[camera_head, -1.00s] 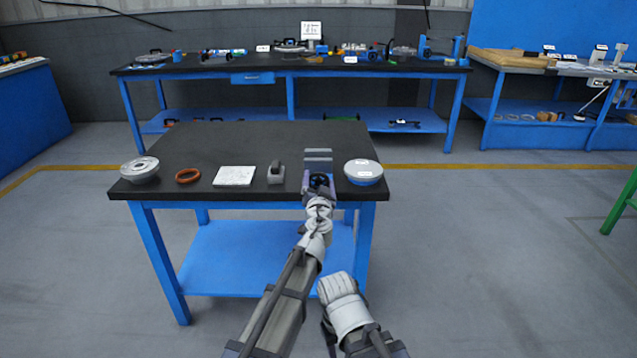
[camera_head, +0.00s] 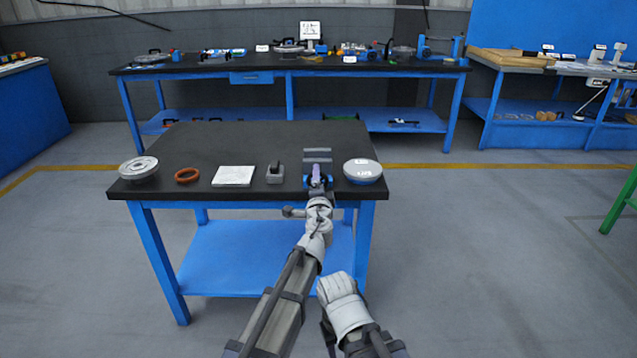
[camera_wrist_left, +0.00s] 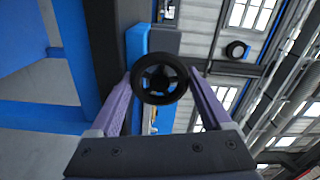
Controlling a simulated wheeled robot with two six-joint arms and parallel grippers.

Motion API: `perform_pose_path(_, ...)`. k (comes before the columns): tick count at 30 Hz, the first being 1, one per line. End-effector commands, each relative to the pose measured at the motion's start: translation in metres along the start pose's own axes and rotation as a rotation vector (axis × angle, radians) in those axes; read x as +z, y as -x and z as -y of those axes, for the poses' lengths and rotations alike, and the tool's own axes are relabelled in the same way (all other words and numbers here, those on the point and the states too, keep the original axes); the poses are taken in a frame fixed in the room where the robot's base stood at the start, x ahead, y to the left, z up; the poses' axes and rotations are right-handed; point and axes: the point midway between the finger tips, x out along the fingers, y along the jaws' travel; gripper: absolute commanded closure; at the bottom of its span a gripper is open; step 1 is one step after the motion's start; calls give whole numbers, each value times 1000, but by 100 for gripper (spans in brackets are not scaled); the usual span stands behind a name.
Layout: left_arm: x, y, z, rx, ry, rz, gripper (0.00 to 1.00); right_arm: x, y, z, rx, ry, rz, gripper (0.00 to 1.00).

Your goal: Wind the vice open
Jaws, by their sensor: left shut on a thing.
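The vice stands at the front right of the near table, with grey jaws (camera_head: 317,156) and blue parts beside my gripper. Its black spoked handwheel (camera_wrist_left: 160,79) is in the middle of the left wrist view. My left gripper (camera_head: 318,178) reaches the vice's front side. In the left wrist view its two purple fingers (camera_wrist_left: 158,92) are on opposite sides of the wheel rim, shut on it. The gripper hides most of the wheel in the head view, and the jaw gap is too small to judge. My right arm is low at the front; its fingers do not show.
Left of the vice on the black table top (camera_head: 240,143) are a small grey block (camera_head: 275,174), a white plate (camera_head: 233,176), an orange ring (camera_head: 187,175) and a flanged part (camera_head: 138,168). A round lidded part (camera_head: 362,172) is close on its right. The table's back is clear.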

Motion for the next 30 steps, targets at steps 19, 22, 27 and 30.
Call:
perform_pose_path(19, 0, 1, -2, 0, -614, -1, 74, 0, -2, 0, 0, 0, 0, 50)
perform_pose_path(22, 1, 1, -3, 0, -709, -1, 74, 0, -3, 0, 0, 0, 0, 50)
perform_pose_path(27, 1, 1, -3, 0, -869, -1, 74, 0, -3, 0, 1, 0, 0, 50)
perform_pose_path(30, 1, 1, -3, 0, -962, -2, 74, 0, -3, 0, 1, 0, 0, 50)
